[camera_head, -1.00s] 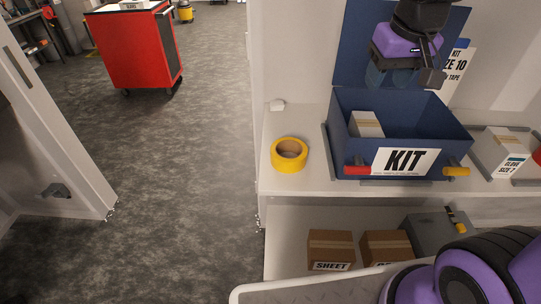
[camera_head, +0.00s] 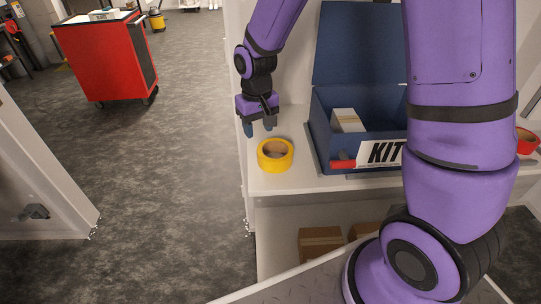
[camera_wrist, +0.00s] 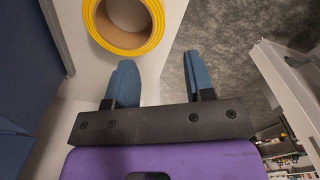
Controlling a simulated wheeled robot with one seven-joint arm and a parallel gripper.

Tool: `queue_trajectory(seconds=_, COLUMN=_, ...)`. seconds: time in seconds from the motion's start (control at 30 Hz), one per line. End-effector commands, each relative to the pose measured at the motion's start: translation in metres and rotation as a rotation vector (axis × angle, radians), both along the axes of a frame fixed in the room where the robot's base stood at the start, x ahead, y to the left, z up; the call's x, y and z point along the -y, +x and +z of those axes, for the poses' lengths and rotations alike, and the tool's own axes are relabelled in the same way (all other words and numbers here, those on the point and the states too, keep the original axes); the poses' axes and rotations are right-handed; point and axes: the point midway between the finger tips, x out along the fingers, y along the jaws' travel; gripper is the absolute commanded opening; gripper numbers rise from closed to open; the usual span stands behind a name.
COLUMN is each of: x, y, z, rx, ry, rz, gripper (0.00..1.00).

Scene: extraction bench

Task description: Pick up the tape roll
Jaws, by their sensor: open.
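A yellow tape roll (camera_head: 275,155) lies flat near the left end of the white bench shelf, left of the blue kit box. My gripper (camera_head: 259,129) is open and empty, just above and behind the roll, with its fingers pointing down. In the wrist view the roll (camera_wrist: 125,24) shows at the top, ahead of the left finger and cut by the frame edge. My gripper (camera_wrist: 158,77) shows there with two blue fingers spread apart and nothing between them. The fingers look clear of the roll.
The open blue kit box (camera_head: 321,118), holding a white carton (camera_head: 347,120), stands right of the roll. A red tape roll (camera_head: 527,141) is at the far right. Brown boxes (camera_head: 320,241) sit on the lower shelf. A red cart (camera_head: 104,58) stands on the open floor.

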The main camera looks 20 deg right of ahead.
Motion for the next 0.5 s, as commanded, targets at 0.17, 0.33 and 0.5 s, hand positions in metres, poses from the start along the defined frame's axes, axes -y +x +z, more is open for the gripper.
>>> queue_trajectory(seconds=0.17, x=0.0, y=-0.002, z=-0.028, rx=-0.004, ry=0.0, rz=-0.001, gripper=0.49)
queue_trajectory(seconds=0.33, x=0.0, y=-0.002, z=-0.04, rx=-0.001, ry=0.0, rz=-0.001, gripper=0.49)
queue_trajectory(seconds=0.5, x=0.001, y=-0.007, z=-0.053, rx=-0.003, ry=0.0, rz=0.001, gripper=0.49)
